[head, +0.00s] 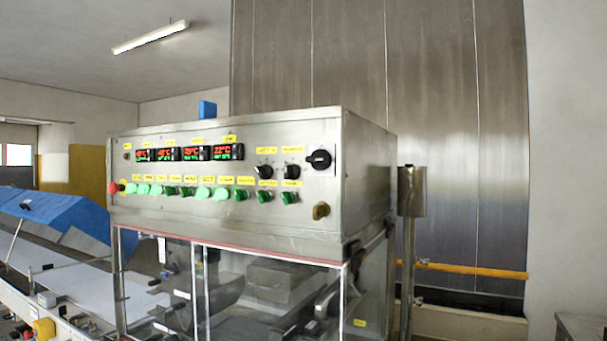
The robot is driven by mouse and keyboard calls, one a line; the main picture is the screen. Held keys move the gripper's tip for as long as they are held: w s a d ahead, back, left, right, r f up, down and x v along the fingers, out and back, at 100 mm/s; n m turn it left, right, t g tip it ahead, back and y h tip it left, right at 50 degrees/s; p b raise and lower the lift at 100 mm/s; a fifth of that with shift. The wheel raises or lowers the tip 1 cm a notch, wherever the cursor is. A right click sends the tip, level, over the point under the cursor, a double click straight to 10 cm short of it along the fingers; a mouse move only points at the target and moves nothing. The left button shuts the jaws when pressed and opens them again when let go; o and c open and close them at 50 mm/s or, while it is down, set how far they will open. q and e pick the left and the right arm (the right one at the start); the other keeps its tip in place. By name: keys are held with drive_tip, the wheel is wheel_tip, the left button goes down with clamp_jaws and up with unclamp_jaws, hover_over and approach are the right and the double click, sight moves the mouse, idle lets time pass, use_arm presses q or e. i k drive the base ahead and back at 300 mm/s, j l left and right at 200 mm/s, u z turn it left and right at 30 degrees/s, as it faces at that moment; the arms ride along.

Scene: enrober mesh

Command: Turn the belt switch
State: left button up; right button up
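A steel control panel (250,213) is on the front of the machine's upper box. It carries a row of green switches, some lit pale green (203,192) and some darker green (289,198), with yellow labels above them. Two black knobs (265,170) (291,171) sit above the right end of that row. A larger black rotary switch (320,159) is at the upper right, and a brass-coloured knob (321,211) is at the lower right. The label text is too small to read, so I cannot tell which is the belt switch. Neither gripper is in view.
A red button (114,188) is at the panel's left end. Below it are clear enclosure panels (270,295). A conveyor (75,269) with a blue cover (55,222) extends left. A steel post (411,190) and yellow rail (475,270) stand right of the machine.

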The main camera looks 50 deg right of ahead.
sight(202, 192)
drive_tip(key=z, duration=1.35)
